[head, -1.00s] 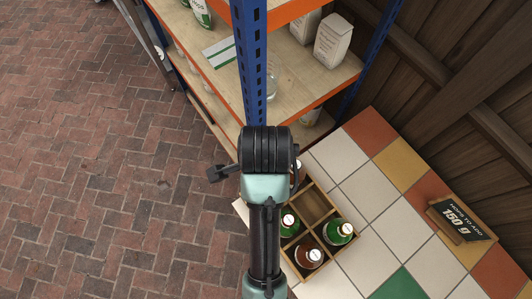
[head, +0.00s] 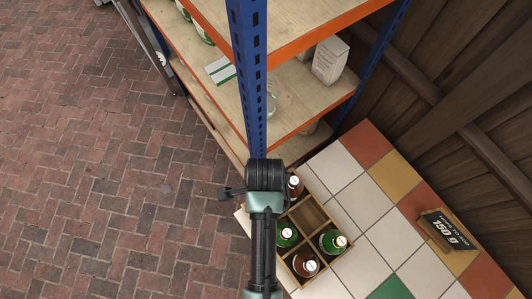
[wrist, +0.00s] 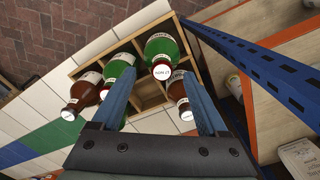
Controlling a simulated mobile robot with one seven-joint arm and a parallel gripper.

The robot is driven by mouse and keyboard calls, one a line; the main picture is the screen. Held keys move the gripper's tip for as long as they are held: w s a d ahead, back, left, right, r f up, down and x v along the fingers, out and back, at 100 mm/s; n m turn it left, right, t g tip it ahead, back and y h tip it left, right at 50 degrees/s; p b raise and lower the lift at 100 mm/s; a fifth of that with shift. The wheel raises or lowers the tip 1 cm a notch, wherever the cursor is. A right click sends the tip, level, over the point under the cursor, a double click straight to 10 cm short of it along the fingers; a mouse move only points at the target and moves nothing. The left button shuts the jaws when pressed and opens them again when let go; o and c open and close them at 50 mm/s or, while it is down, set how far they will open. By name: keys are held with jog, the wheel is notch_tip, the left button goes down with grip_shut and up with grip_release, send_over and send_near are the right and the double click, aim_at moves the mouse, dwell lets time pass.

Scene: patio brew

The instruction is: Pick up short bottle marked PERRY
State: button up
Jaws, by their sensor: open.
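A wooden divided crate (head: 318,262) stands on the tiled top and holds several bottles with white caps. In the head view these are a brown bottle (head: 295,190) at the back, a green bottle (head: 286,236), another green bottle (head: 332,243) and a brown bottle (head: 304,266) at the front. I cannot read PERRY on any of them or tell which is short. In the wrist view my gripper (wrist: 161,78) is open above the crate, its blue fingers spread on either side of a green bottle (wrist: 165,48). A brown bottle (wrist: 177,91) shows by the right finger.
A shelf rack with a blue post (head: 247,75) and orange edges stands close behind the crate, with a white carton (head: 330,60) and a glass vessel (head: 271,104) on it.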

jog(key=shift+w+d+f+p, duration=0.1)
jog(key=shift+f+p, duration=0.15)
jog(key=shift+f, duration=0.95)
jog(key=shift+w+f+p, duration=0.1)
jog(key=shift+f+p, duration=0.1)
jog(key=shift+f, duration=0.95)
jog(key=shift+s, duration=0.1)
grip_shut()
